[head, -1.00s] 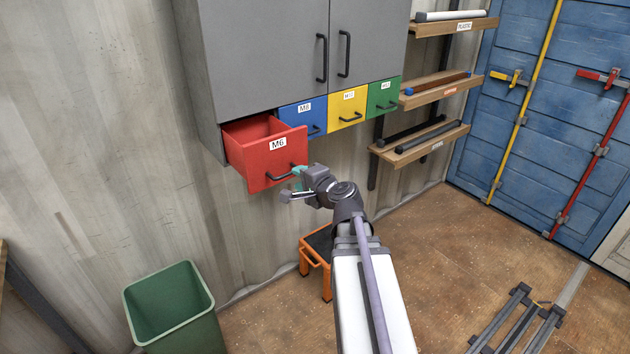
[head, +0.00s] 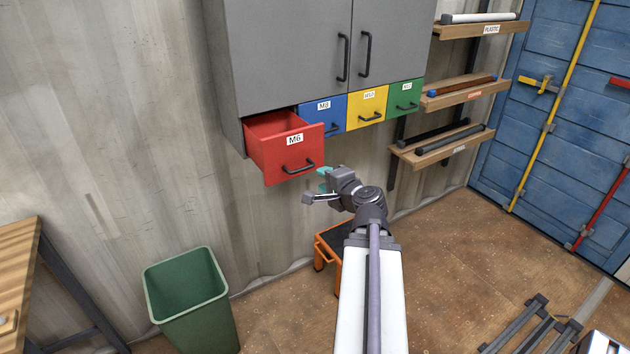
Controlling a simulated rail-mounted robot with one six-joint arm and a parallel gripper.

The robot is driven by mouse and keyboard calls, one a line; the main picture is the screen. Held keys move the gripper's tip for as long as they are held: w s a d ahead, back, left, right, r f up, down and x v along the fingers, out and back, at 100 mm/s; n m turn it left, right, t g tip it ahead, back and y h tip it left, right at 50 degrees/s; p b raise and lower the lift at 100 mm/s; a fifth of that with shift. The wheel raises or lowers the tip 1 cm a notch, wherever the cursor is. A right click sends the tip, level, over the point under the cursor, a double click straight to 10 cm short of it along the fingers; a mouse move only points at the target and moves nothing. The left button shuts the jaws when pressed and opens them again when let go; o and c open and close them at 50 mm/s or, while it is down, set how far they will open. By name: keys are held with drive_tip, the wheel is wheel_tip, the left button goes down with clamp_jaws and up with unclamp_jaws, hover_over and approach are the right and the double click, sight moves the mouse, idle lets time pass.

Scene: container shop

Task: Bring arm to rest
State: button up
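My gripper (head: 324,181) is at the end of my arm in the middle of the head view. It has small teal tips and sits just right of and below the handle of the red drawer. A visible gap separates it from the handle, and nothing shows held in it. The tips are too small to tell whether they are apart. The red drawer (head: 275,154), labelled M6, is pulled out under the grey cabinet (head: 285,55). Its inside is partly visible and looks empty there.
The blue (head: 322,115), yellow (head: 368,105) and green (head: 404,98) drawers are shut. An orange step stool (head: 326,250) stands partly behind my arm. A green bin (head: 185,290) and a wooden table (head: 18,265) are at left. Shelves (head: 440,150) hang at right.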

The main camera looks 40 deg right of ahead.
drive_tip(key=s+a+f+n+g+y, duration=0.1)
drive_tip(key=a+f+n+g+y, duration=0.2)
drive_tip(key=a+f+n+g, duration=0.5)
drive_tip(key=a+f+n+g+y, duration=0.2)
drive_tip(key=a+f+n+g, duration=0.3)
drive_tip(key=a, duration=0.5)
drive_tip(key=a+n+g+h, duration=0.2)
drive_tip(key=a+n, duration=0.5)
drive_tip(key=a, duration=1)
drive_tip(key=shift+a+f, duration=0.15)
drive_tip(key=shift+f, duration=0.1)
